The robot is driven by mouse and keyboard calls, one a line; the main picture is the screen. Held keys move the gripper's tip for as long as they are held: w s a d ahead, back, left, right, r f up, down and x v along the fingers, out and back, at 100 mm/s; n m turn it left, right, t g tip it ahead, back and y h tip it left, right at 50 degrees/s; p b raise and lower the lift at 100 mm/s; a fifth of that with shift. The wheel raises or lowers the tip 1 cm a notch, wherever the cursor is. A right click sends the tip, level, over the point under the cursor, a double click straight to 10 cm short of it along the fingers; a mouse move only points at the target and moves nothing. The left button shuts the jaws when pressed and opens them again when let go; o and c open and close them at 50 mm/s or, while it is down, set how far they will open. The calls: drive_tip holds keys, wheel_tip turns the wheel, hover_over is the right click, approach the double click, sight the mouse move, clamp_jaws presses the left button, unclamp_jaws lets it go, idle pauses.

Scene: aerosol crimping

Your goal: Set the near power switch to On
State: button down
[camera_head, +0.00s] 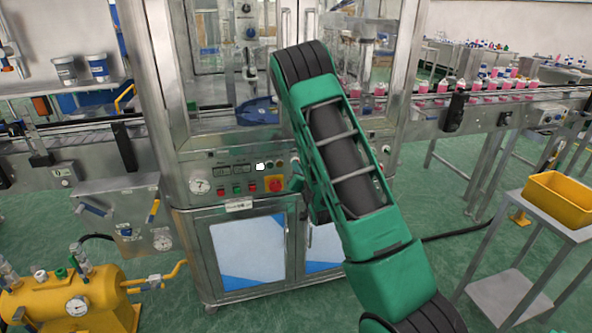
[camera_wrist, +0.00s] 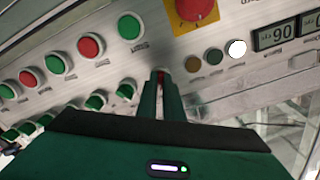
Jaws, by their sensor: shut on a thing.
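My gripper (camera_wrist: 160,80) has its two dark green fingers close together on the sloped control panel. A small red part (camera_wrist: 159,76) shows between the fingertips, and the gripper is shut on it. Most of this part is hidden by the fingers, so I cannot tell its shape, any On mark, or surely whether it is the near power switch. In the head view my gripper (camera_head: 295,182) is mostly hidden by my green arm. A red knob on a yellow plate (camera_head: 274,183) is just left of it; this knob also shows upper right in the wrist view (camera_wrist: 196,10), apart from the fingers.
Green and red buttons (camera_wrist: 91,46) line the panel close to the fingers. Small lamps and a display (camera_wrist: 275,36) are to the right. In the head view a yellow tank (camera_head: 65,302) is lower left, and a side table with a yellow tray (camera_head: 558,198) is right.

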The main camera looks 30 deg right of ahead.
drive_tip(key=shift+w+a+f, duration=0.1)
drive_tip(key=shift+a, duration=0.25)
drive_tip(key=c, duration=1.9)
unclamp_jaws()
drive_tip(key=shift+d, duration=0.15)
